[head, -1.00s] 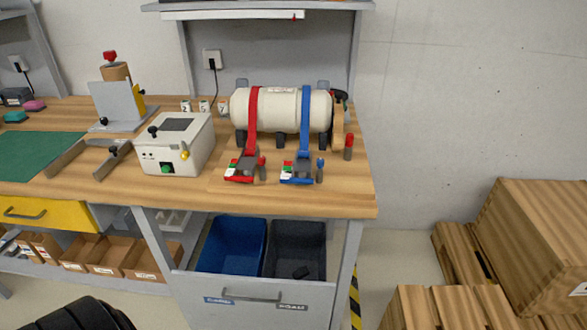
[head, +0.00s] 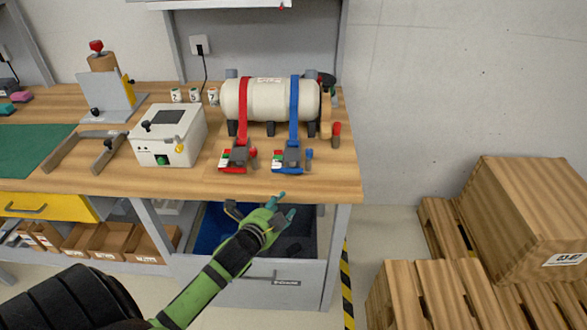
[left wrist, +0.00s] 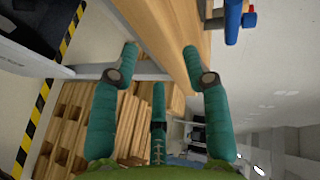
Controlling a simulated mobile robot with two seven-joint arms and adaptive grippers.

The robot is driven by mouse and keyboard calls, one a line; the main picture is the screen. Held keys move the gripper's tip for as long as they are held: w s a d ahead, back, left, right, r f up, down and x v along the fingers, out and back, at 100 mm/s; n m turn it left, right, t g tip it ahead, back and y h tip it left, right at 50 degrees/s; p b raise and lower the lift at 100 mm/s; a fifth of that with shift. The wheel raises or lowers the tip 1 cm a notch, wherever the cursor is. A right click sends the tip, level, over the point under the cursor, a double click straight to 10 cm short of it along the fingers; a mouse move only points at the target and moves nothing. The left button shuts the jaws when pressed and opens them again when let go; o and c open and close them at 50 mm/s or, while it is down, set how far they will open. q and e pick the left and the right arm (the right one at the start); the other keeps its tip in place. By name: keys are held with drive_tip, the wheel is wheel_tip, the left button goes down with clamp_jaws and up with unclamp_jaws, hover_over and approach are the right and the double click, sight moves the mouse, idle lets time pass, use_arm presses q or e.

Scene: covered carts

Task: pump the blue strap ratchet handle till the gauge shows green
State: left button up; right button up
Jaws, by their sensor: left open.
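The blue strap (head: 294,110) runs over a cream tank (head: 262,100) on the wooden bench. My left gripper (head: 259,204) is open and empty, in front of and below the bench edge, apart from the ratchet. In the left wrist view, its teal fingers (left wrist: 160,52) are spread, with a blue part (left wrist: 233,22) at top right. My right gripper is not in view.
The red strap's ratchet (head: 236,157) stands left of the blue one. A white box (head: 168,136) stands farther left. The bench's front edge (head: 340,190) lies between my gripper and the ratchets. Blue and dark bins are below. Wooden crates (head: 530,205) stand at right.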

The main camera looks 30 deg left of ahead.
use_arm(q)
drive_tip(key=m+t, duration=0.1)
approach(292, 156)
drive_tip(key=s+d+f, duration=0.2)
drive_tip(key=s+d, duration=0.1)
drive_tip(key=shift+m, duration=0.3)
drive_tip(key=shift+d+r+p+x, duration=0.15)
drive_tip(key=shift+p+x, duration=0.2)
drive_tip(key=shift+x, duration=1.5)
drive_tip(key=shift+d+r+p+x, duration=0.15)
drive_tip(key=shift+p+x, duration=0.15)
drive_tip(key=shift+x, duration=1.55)
drive_tip(key=shift+w, duration=0.1)
clamp_jaws()
